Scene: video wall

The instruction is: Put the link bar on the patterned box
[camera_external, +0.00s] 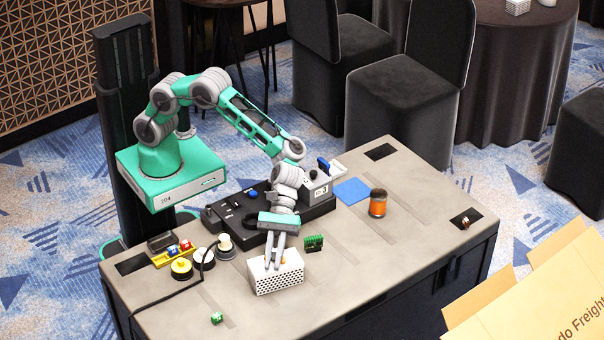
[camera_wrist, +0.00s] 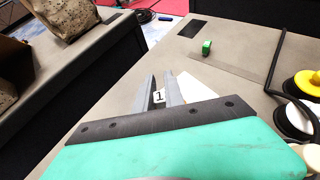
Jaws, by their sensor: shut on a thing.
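The patterned box (camera_external: 279,279) is white with dark dots on its sides and stands near the table's front edge. Its pale top (camera_wrist: 196,86) shows partly in the wrist view. My gripper (camera_external: 274,263) points down at the top of this box. Its fingers (camera_wrist: 160,92) are shut on a small piece with a white face marked 1, which I take to be the link bar (camera_wrist: 159,97). The fingers hide most of it, and I cannot tell whether it touches the box. A small orange patch shows beside the fingertips in the external view.
A green cube (camera_external: 216,318) lies front left. Yellow-and-white round parts (camera_external: 181,268), a black cable and a yellow tray (camera_external: 173,256) stand left. A green board (camera_external: 314,243), orange jar (camera_external: 378,204) and blue pad (camera_external: 352,191) are right. The front-right table top is clear.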

